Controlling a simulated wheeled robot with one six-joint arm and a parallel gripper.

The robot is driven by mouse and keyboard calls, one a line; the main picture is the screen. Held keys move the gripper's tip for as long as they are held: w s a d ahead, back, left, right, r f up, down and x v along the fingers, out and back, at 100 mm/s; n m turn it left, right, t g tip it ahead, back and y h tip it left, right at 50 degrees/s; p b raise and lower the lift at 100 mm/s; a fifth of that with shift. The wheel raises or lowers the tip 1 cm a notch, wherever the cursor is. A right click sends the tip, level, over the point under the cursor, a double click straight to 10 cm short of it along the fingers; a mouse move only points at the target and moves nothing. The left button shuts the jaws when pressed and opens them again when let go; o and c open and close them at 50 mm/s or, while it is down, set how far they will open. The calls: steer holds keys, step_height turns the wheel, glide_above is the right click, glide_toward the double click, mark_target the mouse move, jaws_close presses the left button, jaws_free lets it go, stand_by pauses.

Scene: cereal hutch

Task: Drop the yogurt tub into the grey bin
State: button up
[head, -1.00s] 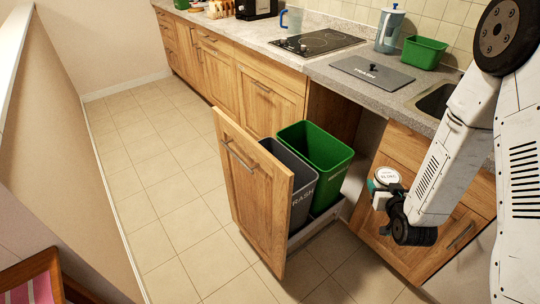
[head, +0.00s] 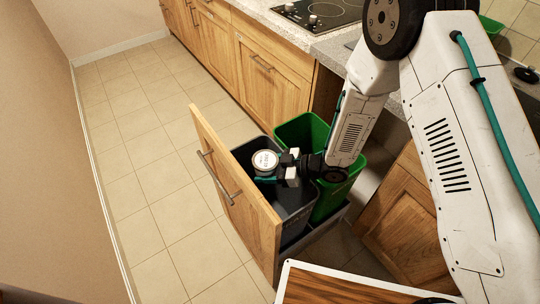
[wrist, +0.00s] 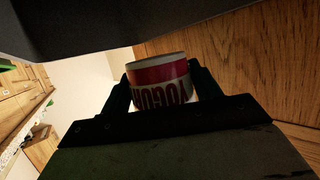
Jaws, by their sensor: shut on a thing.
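The yogurt tub (head: 265,161) is white with a pale lid; in the wrist view the tub (wrist: 160,72) shows a red band and part of its lettering. My gripper (head: 272,172) is shut on it, with a finger on each side in the wrist view. In the head view the tub appears over the opening of the grey bin (head: 291,229); its exact height against the rim is hard to tell. The bin stands in the pulled-out drawer, and my wrist and gripper hide part of its opening.
The green bin (head: 330,203) stands right beside the grey one, under my forearm. The wooden drawer front (head: 232,190) rises on the left. A wood-topped surface (head: 340,288) is at the bottom. The tiled floor (head: 140,170) on the left is clear.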

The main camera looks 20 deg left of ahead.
steer(key=shift+a+f, duration=0.15)
steer(key=shift+f, duration=2.9)
steer(key=o, duration=1.1)
steer(key=shift+o, duration=0.2)
steer(key=shift+r, duration=0.15)
